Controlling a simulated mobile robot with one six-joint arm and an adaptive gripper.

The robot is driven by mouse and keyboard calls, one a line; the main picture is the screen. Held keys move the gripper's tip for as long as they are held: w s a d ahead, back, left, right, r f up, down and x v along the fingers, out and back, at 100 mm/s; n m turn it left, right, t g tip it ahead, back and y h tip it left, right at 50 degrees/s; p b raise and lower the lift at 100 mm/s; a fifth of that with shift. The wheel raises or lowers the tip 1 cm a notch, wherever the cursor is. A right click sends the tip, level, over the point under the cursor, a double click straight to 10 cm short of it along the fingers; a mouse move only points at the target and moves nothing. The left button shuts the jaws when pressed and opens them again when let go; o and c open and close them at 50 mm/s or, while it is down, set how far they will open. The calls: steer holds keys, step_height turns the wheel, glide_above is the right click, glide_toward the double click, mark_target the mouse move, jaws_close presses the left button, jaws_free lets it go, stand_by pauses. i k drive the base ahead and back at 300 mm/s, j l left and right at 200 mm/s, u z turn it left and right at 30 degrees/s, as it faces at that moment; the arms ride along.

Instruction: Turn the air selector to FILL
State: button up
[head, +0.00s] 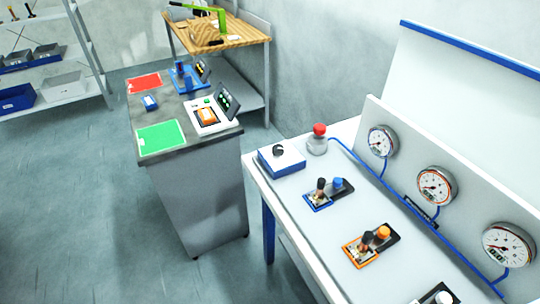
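A black round knob (279,150) sits on top of a small white box with blue sides (283,161), at the far left corner of the white bench. It looks like the air selector, but its markings, FILL included, are too small to read, so I cannot tell its position. My gripper is not in view.
A red-capped fitting (318,140) stands close beside the box and joins a blue hose. Several gauges (437,186) line the back panel. Blue (328,193) and orange (370,244) lever stations sit nearer. A grey cabinet (200,190) stands left; floor is clear there.

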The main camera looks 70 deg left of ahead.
mark_target(278, 150)
steer(key=u, duration=2.45)
steer(key=i+j+z, duration=0.35)
steer(key=i+j, duration=0.45)
